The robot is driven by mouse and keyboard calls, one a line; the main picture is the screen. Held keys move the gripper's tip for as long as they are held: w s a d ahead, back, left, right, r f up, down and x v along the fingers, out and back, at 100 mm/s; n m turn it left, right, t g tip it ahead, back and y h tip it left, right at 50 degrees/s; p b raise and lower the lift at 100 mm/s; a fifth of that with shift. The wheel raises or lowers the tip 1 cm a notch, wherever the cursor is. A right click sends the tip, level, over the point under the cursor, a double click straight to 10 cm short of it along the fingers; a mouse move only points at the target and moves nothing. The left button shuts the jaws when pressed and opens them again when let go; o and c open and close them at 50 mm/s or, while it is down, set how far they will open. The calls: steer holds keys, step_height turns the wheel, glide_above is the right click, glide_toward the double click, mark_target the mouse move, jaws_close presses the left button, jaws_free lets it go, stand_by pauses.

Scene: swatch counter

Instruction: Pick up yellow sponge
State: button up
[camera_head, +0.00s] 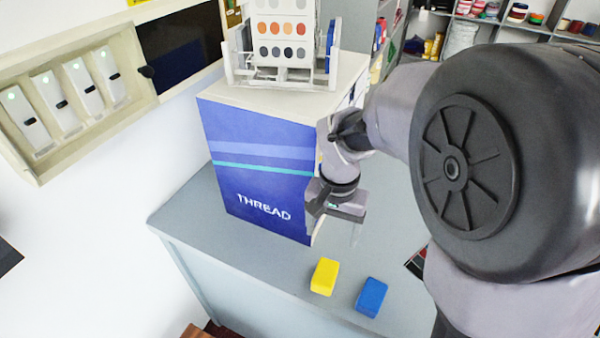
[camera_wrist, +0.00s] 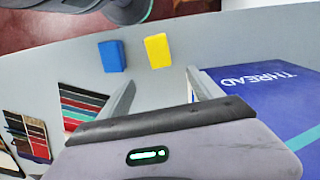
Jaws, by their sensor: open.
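The yellow sponge (camera_head: 325,277) is a small block lying on the grey counter near its front edge, in front of the blue thread cabinet. It also shows at the top of the wrist view (camera_wrist: 158,51). A blue block (camera_head: 371,297) lies just to its right in the head view, with a small gap between them; in the wrist view the blue block (camera_wrist: 112,56) is on the left. My gripper (camera_head: 343,232) is above the counter, beside the cabinet, apart from the sponge. Its two fingers (camera_wrist: 160,85) are spread with nothing between them.
The blue thread cabinet (camera_head: 260,165) stands close beside my gripper and bears a white swatch rack (camera_head: 283,45). Fabric swatch cards (camera_wrist: 80,107) lie on the counter (camera_head: 190,225). The counter to the left of the sponge is clear.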

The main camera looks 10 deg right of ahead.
mark_target(326, 271)
steer(key=f+b, duration=0.2)
steer(key=f, duration=0.3)
steer(key=f+b, duration=0.1)
steer(key=f, duration=0.5)
steer(key=s+f+b, duration=0.1)
steer(key=f+b, duration=0.1)
steer(key=f, duration=0.4)
steer(key=shift+s+a+b, duration=0.1)
steer(key=shift+a+b, duration=0.2)
steer(key=shift+r, duration=0.15)
steer(key=shift+c, duration=0.2)
steer(key=c, duration=1.5)
step_height(326, 271, up, 10)
steer(key=p, duration=0.3)
